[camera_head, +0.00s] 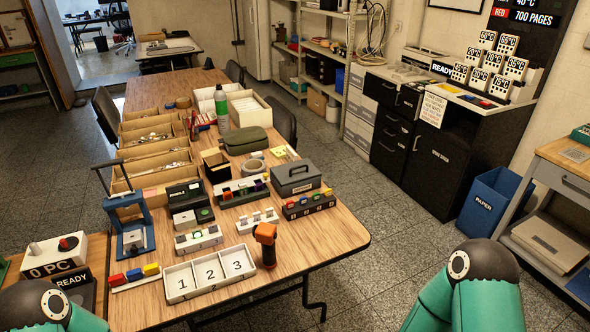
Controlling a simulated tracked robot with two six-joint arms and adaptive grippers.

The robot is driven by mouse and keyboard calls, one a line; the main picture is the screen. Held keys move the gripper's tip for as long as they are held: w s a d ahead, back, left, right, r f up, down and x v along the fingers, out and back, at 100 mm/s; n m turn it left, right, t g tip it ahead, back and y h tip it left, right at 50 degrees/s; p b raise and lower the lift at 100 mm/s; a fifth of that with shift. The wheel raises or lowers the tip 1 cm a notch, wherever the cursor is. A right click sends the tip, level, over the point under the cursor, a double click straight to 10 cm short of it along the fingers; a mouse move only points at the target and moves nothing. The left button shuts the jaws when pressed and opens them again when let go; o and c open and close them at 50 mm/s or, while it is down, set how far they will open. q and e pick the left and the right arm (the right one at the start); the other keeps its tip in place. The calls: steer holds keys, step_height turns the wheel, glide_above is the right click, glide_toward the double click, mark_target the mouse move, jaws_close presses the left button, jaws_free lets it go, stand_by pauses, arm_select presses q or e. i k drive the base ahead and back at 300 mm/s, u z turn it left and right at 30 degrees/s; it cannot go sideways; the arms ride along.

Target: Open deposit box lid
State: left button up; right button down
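A grey box (295,178) with a dark carrying handle on its lid stands on the wooden table, right of the middle. It looks like the deposit box, and its lid appears shut. Only green and dark links of my own arms show, at the bottom left and bottom right corners. Neither of my grippers is in the picture, and nothing of mine touches the box.
In front of the box stands a dark rack (309,204) with coloured pieces. A white numbered tray (210,275) and an upright orange and black device (266,245) are nearer. A blue press-like stand (130,220) is at left. The table's front right corner is clear.

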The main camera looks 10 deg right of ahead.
mark_target(286, 173)
steer(key=z, duration=1.55)
steer(key=i, duration=0.15)
steer(key=u, duration=3.05)
steer(key=k, duration=1.15)
steer(key=z, duration=0.95)
steer(key=i, duration=1)
